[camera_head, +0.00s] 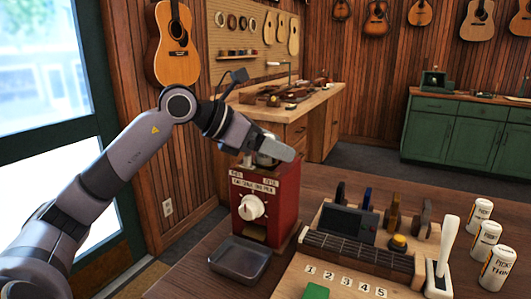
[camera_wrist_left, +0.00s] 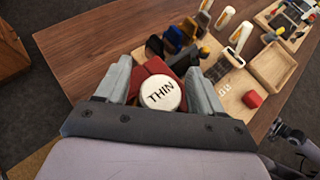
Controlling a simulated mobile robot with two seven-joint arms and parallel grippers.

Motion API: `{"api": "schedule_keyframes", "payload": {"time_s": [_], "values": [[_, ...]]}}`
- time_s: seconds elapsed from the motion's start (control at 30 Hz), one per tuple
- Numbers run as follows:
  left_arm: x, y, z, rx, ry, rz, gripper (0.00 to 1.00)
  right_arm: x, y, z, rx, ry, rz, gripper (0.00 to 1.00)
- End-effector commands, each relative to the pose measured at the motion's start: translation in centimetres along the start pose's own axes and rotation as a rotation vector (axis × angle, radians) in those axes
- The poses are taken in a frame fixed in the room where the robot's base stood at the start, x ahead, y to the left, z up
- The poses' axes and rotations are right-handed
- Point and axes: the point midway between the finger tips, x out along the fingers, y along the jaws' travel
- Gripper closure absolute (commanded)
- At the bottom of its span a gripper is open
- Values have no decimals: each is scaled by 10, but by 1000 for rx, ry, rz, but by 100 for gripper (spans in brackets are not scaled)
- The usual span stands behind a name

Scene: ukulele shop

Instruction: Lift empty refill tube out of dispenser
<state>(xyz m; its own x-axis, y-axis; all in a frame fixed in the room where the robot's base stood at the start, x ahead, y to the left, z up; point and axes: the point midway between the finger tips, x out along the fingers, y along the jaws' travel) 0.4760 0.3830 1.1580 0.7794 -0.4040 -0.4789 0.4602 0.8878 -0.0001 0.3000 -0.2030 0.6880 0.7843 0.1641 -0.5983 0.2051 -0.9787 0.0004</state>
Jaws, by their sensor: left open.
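The red dispenser (camera_head: 285,207) stands on the brown counter, with a white knob and small labels on its front. In the left wrist view its red top (camera_wrist_left: 152,69) shows behind a round white cap marked THIN (camera_wrist_left: 162,93), which looks like the tube's end. My left gripper (camera_head: 268,148) is over the dispenser's top. In the left wrist view my left gripper (camera_wrist_left: 160,68) is open, one finger on each side of the cap. I cannot tell whether the fingers touch it. The tube's body is hidden below the cap. My right gripper is not clearly seen.
A metal tray (camera_head: 240,259) lies in front of the dispenser. To its right is a wooden rack (camera_head: 360,258) with a dark screen and colored pieces. A white lever (camera_head: 446,248) and several white labelled tubes (camera_head: 497,268) stand at the right.

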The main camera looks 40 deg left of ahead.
Motion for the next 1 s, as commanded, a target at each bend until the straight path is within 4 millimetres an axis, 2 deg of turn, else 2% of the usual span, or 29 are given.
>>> {"api": "schedule_keyframes", "payload": {"time_s": [0.07,0.23,0.67,1.0], "values": [[0,0,0,0,0,0,32,0,0,0,2,1,0,57],[0,0,0,0,0,0,88,0,0,-1,3,2,1,57],[-3,0,4,1,-1,1,88,0,0,-3,3,4,1,57],[-18,0,32,2,-2,2,88,-8,0,-13,3,5,0,57]]}}
